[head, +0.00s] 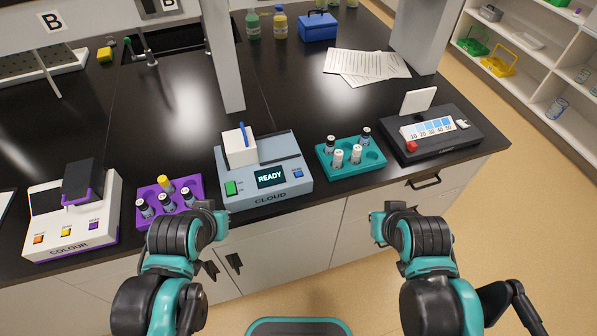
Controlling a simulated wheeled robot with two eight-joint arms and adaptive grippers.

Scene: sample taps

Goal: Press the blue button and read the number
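A grey-blue device marked CLOUD (270,199) stands near the front edge of the black bench. Its dark display (270,178) reads READY, with no number. The small blue button (298,173) is on its front right, and a green button (231,188) is on its front left. A white block with a blue upright piece (241,142) sits on its top. My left gripper (218,222) is in front of the device's left side, apart from the blue button. My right gripper (379,222) is farther right, in front of the bench. The fingers of both are too unclear to judge.
A purple rack (150,192) of vials and a COLOUR device (47,235) stand left. A teal rack (374,160) of vials and a black device (462,142) with a numbered strip stand right. A grey post (224,60) rises behind the CLOUD device.

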